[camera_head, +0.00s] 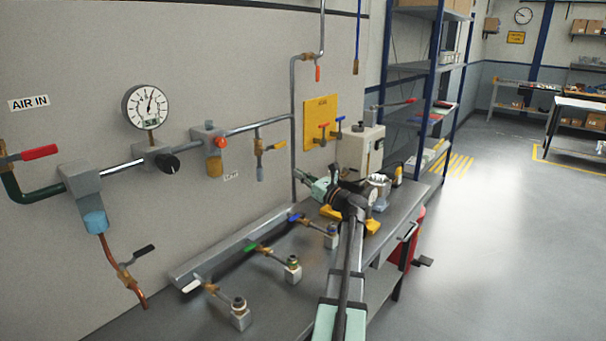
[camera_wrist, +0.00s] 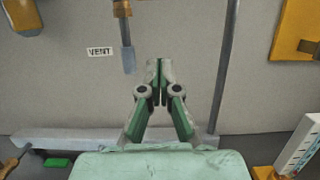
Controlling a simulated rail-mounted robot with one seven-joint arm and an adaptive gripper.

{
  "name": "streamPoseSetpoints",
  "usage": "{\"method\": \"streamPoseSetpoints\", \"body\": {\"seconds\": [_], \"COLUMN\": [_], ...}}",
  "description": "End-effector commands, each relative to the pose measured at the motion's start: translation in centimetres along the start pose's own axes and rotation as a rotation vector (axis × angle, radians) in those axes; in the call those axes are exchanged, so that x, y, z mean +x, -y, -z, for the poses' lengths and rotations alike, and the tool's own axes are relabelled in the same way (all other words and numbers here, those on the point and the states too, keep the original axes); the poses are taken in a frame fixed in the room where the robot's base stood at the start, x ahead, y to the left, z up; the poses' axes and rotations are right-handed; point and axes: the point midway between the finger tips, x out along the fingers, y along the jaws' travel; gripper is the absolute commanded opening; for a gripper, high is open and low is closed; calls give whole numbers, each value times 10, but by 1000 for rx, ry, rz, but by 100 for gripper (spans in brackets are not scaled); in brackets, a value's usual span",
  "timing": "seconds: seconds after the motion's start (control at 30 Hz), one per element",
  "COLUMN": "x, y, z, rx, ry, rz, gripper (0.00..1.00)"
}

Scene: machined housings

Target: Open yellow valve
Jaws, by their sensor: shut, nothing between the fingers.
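The yellow valve handle (camera_head: 276,145) sticks out to the right from a small brass valve on a drop pipe below the wall pipe. In the wrist view only the lower brass part of that valve (camera_wrist: 122,8) shows at the top edge, with a grey-blue outlet tube (camera_wrist: 128,60) below it. The yellow handle is out of that view. My gripper (camera_wrist: 160,68) is shut and empty, its fingertips in front of the wall, right of the tube in the picture. In the head view my gripper (camera_head: 316,188) is below and right of the handle, apart from it.
A vertical pipe (camera_wrist: 223,65) stands right of my fingers. A grey manifold rail (camera_head: 225,250) with white, green and blue handled valves lies on the bench below. A yellow panel (camera_head: 321,112) with red and blue valves is at the right. A VENT label (camera_wrist: 100,51) is on the wall.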

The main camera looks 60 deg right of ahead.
Motion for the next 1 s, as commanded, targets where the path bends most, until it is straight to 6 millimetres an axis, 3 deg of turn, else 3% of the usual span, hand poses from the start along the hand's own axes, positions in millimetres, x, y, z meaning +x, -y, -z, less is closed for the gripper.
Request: {"method": "streamPoseSetpoints", "body": {"seconds": [0.1, 0.37, 0.4, 0.6, 1.0], "x": [27, 75, 73, 77, 78], "y": [1, 1, 1, 0, 0], "z": [-3, -3, -14, -34, -39], "rx": [1, 0, -2, -1, 0], "ry": [0, 0, 1, 0, 0], "rz": [-2, -1, 1, 1, 1], "gripper": [0, 0, 0, 0, 0]}}
